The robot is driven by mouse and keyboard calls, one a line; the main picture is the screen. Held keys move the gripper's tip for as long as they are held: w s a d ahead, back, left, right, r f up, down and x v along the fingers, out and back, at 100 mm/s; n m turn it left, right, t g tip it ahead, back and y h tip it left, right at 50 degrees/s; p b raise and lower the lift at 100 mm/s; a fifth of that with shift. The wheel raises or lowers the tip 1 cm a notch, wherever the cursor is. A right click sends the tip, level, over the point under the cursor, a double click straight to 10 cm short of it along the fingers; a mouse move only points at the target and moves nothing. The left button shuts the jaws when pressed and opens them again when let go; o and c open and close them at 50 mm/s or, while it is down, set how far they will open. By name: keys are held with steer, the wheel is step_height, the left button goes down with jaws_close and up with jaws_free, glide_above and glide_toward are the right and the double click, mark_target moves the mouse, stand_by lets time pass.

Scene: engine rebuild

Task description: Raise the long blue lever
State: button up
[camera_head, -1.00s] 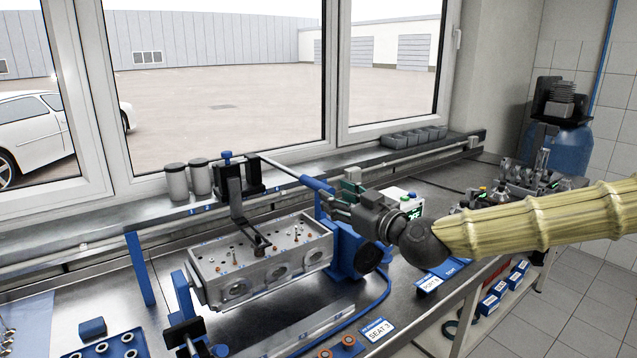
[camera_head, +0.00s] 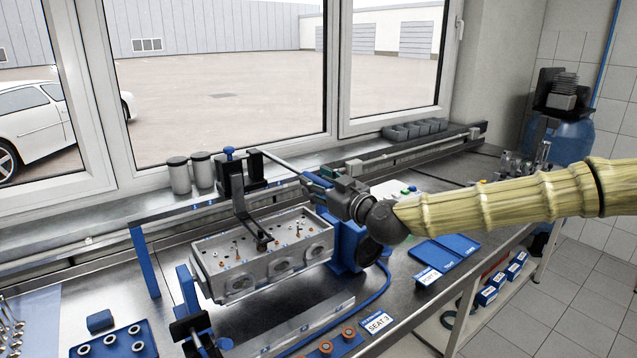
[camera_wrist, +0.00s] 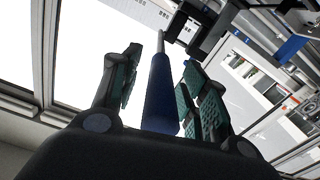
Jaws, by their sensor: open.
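The long lever (camera_head: 282,163) runs as a thin pale rod from the black press block down to the right, ending in a blue grip. In the wrist view the blue grip (camera_wrist: 161,92) stands between the two finger pads of my gripper (camera_wrist: 166,84), with space visible beside it. In the head view my gripper (camera_head: 318,186) is at the lever's right end and hides most of the grip. The gripper is open around the grip, not closed on it. The press's black arm (camera_head: 240,205) reaches down to the cylinder head (camera_head: 220,262).
Two grey canisters (camera_head: 179,175) stand by the window, left of the press. A blue stand (camera_head: 345,240) is below my gripper. Blue trays (camera_head: 455,245) lie on the bench to the right. The window frame (camera_head: 335,70) rises behind the lever.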

jaws_close()
steer(key=shift+r, duration=0.1)
